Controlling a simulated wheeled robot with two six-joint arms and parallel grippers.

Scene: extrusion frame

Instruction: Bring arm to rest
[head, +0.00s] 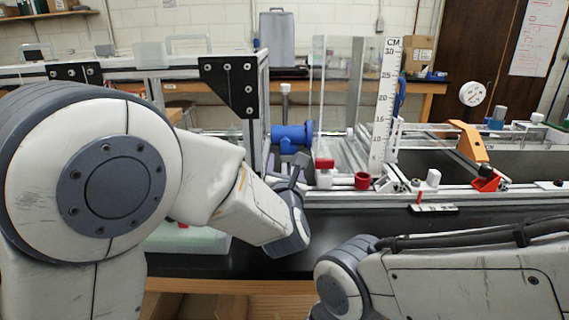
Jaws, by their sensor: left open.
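My left arm fills the left side of the head view and reaches toward the middle over the black bench. Its left gripper (298,172) is at the end of the grey wrist, seen mostly from behind. It is open, and I see nothing held in it. It stands in front of the extrusion frame (205,72), near a blue cylinder (291,134) and a red-topped fitting (324,172). I cannot tell whether it touches them. My right arm lies low across the bottom right, and its gripper is not in view.
A rail with an orange bracket (468,142) and a red clamp (486,179) runs right. A pale green block (188,239) is partly behind my left arm. Black bench top (275,262) is bare at the front middle.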

